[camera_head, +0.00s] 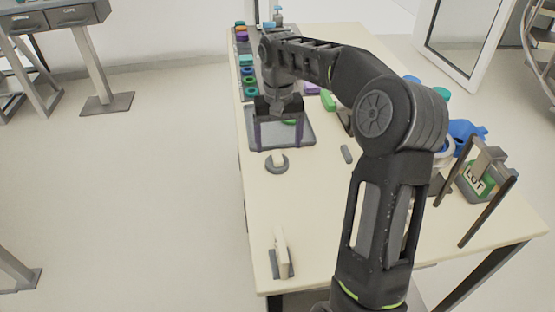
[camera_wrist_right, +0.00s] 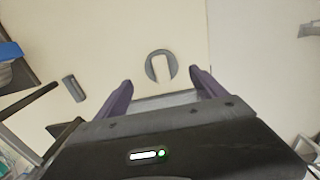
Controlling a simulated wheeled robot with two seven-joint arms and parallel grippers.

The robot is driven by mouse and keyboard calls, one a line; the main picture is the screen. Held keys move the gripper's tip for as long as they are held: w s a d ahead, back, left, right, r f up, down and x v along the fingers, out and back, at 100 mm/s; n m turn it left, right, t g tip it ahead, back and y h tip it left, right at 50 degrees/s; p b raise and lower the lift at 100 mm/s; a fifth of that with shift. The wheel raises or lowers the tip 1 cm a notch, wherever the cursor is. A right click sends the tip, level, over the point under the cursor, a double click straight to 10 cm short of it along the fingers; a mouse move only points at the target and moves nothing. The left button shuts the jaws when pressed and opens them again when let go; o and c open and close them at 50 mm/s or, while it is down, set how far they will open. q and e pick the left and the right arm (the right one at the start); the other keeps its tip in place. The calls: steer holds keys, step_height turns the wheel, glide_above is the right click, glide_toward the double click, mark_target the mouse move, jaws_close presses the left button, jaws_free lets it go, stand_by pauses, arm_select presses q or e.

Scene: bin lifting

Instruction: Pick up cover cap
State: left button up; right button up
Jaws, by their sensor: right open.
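My left gripper is not in view.
Coloured round pieces (camera_head: 250,78) stand in a row along the table's left edge. A grey holder with a white plate (camera_head: 282,258) is at the near left corner. A small grey bar (camera_head: 346,154) and a box marked LOT (camera_head: 475,184) lie to the right. The table's front middle is clear.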

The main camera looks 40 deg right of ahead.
mark_target(277, 154)
steer(key=shift+a+f+p, duration=0.1)
steer(key=shift+f+p, duration=0.25)
steer(key=shift+f, duration=2.25)
steer(key=shift+c, duration=0.5)
steer(key=c, duration=1.2)
steer(key=shift+r, duration=0.1)
step_height(277, 154, up, 10)
steer(key=shift+f+p, duration=0.1)
steer(key=shift+p, duration=0.25)
